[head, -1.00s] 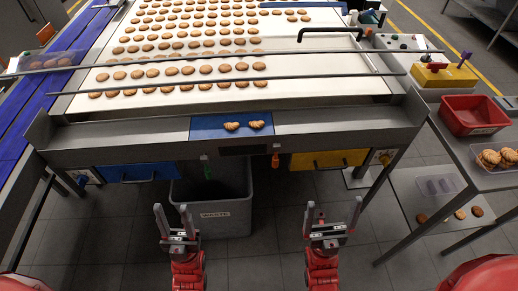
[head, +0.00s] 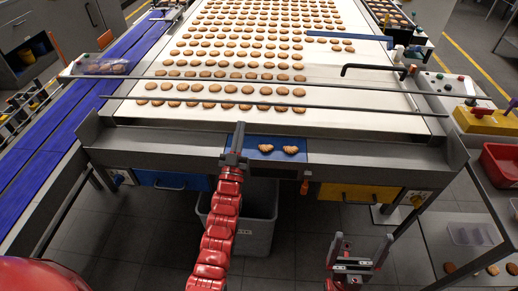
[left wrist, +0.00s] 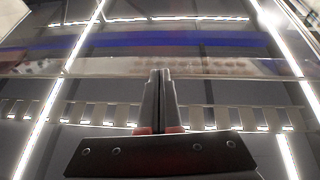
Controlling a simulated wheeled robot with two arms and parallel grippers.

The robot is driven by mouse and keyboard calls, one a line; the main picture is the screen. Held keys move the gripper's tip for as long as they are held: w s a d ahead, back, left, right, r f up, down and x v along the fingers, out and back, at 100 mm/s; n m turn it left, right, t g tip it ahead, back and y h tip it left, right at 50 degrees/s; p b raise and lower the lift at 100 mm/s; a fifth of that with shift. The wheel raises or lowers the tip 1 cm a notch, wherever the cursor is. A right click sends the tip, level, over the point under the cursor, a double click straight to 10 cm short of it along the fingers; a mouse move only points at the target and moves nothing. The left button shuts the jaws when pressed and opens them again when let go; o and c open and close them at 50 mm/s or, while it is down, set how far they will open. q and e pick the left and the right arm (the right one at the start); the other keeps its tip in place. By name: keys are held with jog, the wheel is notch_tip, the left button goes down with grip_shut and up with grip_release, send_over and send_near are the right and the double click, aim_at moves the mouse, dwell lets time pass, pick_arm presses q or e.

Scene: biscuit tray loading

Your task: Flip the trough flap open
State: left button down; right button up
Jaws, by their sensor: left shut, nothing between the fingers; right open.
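The trough flap (head: 277,139) is a blue panel in the grey trough (head: 370,151) along the conveyor's front. Two broken-looking biscuits (head: 278,149) lie on it. My left gripper (head: 239,128) is shut and empty, raised over the flap's left end and hiding that part. I cannot tell whether its fingers touch the flap. The shut fingers also show in the left wrist view (left wrist: 158,78), where the flap is not clearly seen. My right gripper (head: 361,239) is open and empty, low in front of the machine, well away from the flap.
A grey waste bin (head: 257,225) stands under the trough. Two thin rails (head: 310,107) cross above the white belt (head: 385,100), which carries rows of biscuits. A blue belt (head: 60,125) runs at left. A red bin (head: 500,163) sits on the right side table.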

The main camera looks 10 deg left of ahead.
pick_arm(q)
jog(key=w+d+f+g+p, duration=0.1)
jog(key=w+d+f+g, duration=0.1)
jog(key=w+g, duration=0.35)
jog(key=w+d+f+g+p, duration=0.1)
jog(key=w+f+g, duration=0.25)
jog(key=w, duration=0.35)
jog(key=s+d+r+g+y+p, duration=0.1)
jog(key=s+r+g, duration=0.3)
jog(key=s+g, duration=0.5)
jog(key=shift+s+d+r+n+g+p, duration=0.4)
jog(key=shift+d+g+p, duration=0.1)
jog(key=shift+g, duration=0.7)
jog(key=shift+f, duration=0.1)
jog(key=p, duration=0.4)
send_over(259, 155)
jog(key=s, duration=0.1)
notch_tip(259, 155, down, 11)
jog(key=shift+f, duration=1.25)
